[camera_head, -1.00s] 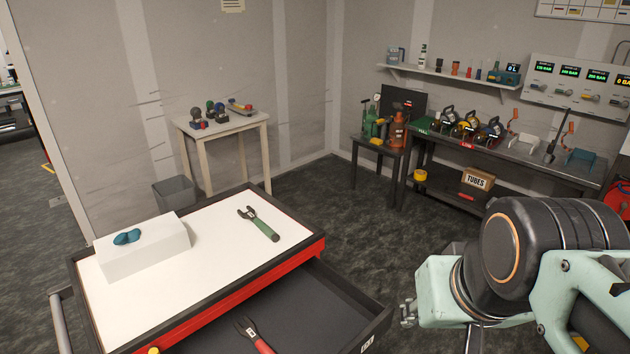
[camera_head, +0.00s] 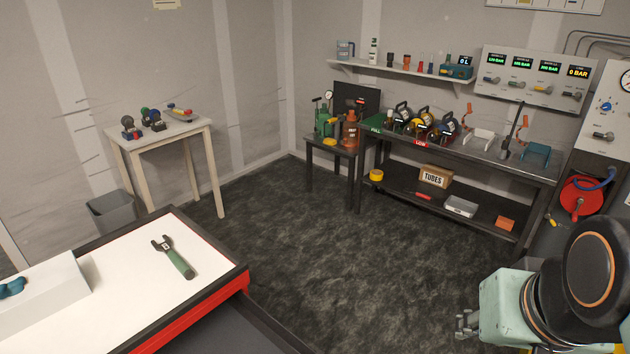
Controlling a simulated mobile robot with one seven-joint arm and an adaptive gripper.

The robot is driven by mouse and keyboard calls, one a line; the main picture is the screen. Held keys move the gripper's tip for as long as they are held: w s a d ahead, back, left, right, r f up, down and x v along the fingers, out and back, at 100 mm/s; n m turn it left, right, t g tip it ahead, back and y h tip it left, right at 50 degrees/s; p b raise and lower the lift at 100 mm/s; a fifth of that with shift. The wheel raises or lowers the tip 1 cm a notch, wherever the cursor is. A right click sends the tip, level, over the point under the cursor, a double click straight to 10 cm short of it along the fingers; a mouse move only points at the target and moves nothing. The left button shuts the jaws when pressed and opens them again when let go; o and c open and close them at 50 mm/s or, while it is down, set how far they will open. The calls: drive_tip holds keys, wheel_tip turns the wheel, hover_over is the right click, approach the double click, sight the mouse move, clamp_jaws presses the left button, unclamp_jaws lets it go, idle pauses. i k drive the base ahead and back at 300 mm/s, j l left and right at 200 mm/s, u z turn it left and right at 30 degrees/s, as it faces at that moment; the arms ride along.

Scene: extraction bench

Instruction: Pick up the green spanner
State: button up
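The green spanner (camera_head: 178,260) lies flat on the white top of the red-edged cart (camera_head: 120,292) at the lower left. Its dark open jaw points up and left, and its green handle runs down and right toward the cart's edge. My gripper (camera_head: 463,323) shows small at the lower right, at the left end of my pale green and black arm. It is well to the right of the spanner and apart from it, over the floor. Its fingers are too small to tell whether they are open or shut.
A white block (camera_head: 45,295) with a teal object (camera_head: 12,287) on it stands left of the spanner. An open drawer (camera_head: 235,335) juts out below the cart top. A small table (camera_head: 165,138), a grey bin (camera_head: 112,212) and a workbench (camera_head: 470,165) stand beyond. The middle floor is clear.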

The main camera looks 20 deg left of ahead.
sight(187, 273)
drive_tip(key=i+l, duration=0.2)
drive_tip(key=i, duration=0.3)
drive_tip(key=i+l+z, duration=0.1)
drive_tip(key=i+l, duration=0.15)
drive_tip(key=i, duration=0.2)
drive_tip(key=i+u, duration=0.2)
drive_tip(key=u, duration=0.2)
drive_tip(key=i+u, duration=0.2)
drive_tip(key=u, duration=0.15)
drive_tip(key=i+u, duration=0.2)
drive_tip(key=u, duration=0.2)
drive_tip(key=i+u, duration=0.15)
drive_tip(key=u, duration=0.25)
drive_tip(key=i+l+u, duration=0.1)
drive_tip(key=u, duration=0.3)
drive_tip(key=i+l+u, duration=0.15)
drive_tip(key=u, duration=0.2)
drive_tip(key=i+l+u, duration=0.1)
drive_tip(key=u, duration=0.25)
drive_tip(key=i+l+u, duration=0.15)
drive_tip(key=u, duration=0.15)
drive_tip(key=i+l+u, duration=0.2)
drive_tip(key=u, duration=0.15)
drive_tip(key=i+l+u, duration=0.35)
drive_tip(key=l+u, duration=0.15)
drive_tip(key=i+l+u, duration=0.25)
drive_tip(key=l, duration=0.15)
drive_tip(key=k+j, duration=0.05)
drive_tip(key=k, duration=0.05)
